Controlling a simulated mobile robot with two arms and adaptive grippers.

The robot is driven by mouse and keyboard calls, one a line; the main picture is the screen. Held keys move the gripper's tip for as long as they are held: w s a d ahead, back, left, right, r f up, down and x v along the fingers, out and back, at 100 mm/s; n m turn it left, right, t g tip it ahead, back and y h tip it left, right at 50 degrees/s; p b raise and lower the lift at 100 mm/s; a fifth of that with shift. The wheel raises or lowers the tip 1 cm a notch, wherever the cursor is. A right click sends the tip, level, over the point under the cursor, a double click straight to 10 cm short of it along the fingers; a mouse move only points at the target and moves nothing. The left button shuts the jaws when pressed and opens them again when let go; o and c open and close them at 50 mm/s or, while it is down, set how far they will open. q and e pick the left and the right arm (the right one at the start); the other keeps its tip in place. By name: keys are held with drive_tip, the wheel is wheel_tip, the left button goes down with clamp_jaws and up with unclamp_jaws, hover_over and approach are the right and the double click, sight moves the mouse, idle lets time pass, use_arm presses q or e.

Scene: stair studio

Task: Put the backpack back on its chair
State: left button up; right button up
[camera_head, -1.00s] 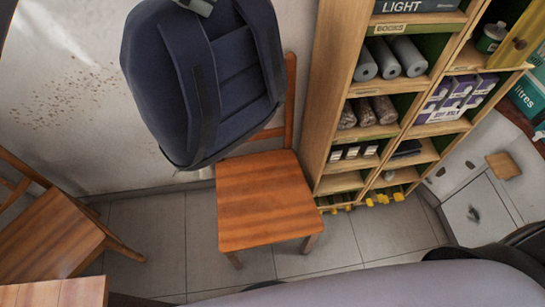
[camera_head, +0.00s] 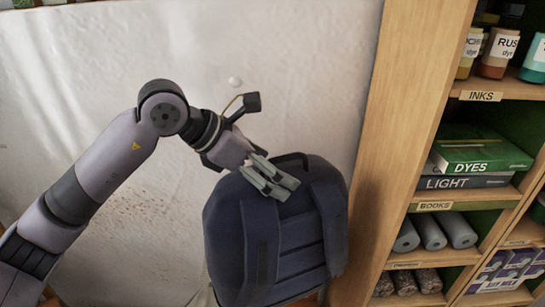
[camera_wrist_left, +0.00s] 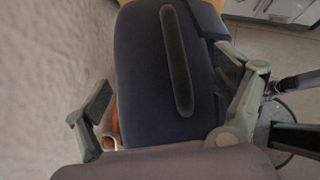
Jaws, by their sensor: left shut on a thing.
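The dark blue backpack (camera_head: 285,245) hangs upright in front of the pale wall, with its straps facing me. My left gripper (camera_head: 274,184) is shut on the backpack at its top, beside the black top loop. In the left wrist view the backpack (camera_wrist_left: 140,75) fills the middle, between the two fingers of the left gripper (camera_wrist_left: 170,112). The chair is almost wholly hidden; only a sliver of orange-brown wood shows under the backpack at the bottom edge. I cannot tell whether the backpack touches the chair. My right gripper is not in view.
A wooden shelf unit (camera_head: 395,130) stands close to the right of the backpack.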

use_arm(q)
wheel_tip(320, 180, down, 23)
drive_tip(key=p, duration=0.4)
drive_tip(key=shift+w, duration=0.15)
drive_tip(key=shift+f, duration=0.15)
